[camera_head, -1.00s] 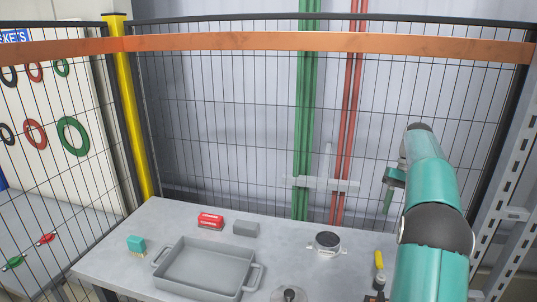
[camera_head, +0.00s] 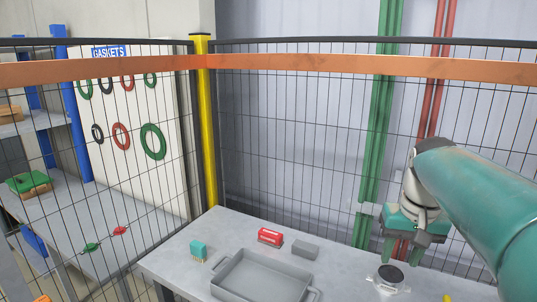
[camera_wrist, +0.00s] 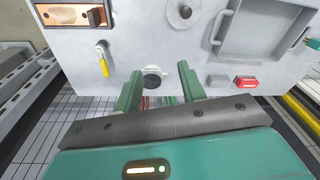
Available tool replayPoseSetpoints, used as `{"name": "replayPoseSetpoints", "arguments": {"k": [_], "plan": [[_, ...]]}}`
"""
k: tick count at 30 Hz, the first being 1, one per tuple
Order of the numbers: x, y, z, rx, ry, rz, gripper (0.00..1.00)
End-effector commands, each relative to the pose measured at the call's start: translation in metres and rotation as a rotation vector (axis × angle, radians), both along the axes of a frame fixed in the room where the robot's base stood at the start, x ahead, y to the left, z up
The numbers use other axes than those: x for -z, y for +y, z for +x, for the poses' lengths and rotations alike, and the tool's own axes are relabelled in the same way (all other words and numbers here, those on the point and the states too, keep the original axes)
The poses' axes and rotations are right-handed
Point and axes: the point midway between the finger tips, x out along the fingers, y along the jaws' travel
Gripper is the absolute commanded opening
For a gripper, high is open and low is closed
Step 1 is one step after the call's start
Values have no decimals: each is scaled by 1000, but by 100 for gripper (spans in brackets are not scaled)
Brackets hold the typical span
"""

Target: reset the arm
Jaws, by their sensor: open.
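My gripper (camera_head: 403,252) hangs at the right in the head view, above the far right part of the grey table (camera_head: 190,255). Its two green fingers point down, apart, with nothing held between them. In the wrist view the open gripper (camera_wrist: 159,80) shows its spread fingers over the table edge. A round metal part with a dark top (camera_wrist: 152,80) appears between the fingertips there, and it also stands on the table in the head view (camera_head: 389,276). I cannot tell the height of the fingers above it.
A grey tray (camera_head: 228,274), a red block (camera_head: 270,236), a grey block (camera_head: 305,249) and a teal brush (camera_head: 198,250) are on the table. A mesh fence with an orange rail (camera_head: 300,65) stands behind.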

Motion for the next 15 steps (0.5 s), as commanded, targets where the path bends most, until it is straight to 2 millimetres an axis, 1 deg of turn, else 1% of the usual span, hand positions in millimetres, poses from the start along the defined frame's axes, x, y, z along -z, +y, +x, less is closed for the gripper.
{"name": "replayPoseSetpoints", "arguments": {"k": [1,6,8,12,15], "plan": [[1,15,-14,-21,-32,-12,41],[15,52,-55,-75,-139,-47,41],[23,63,-70,-96,-176,-56,41],[45,86,-103,-141,-265,-71,41],[61,97,-121,-168,-318,-77,41]]}}
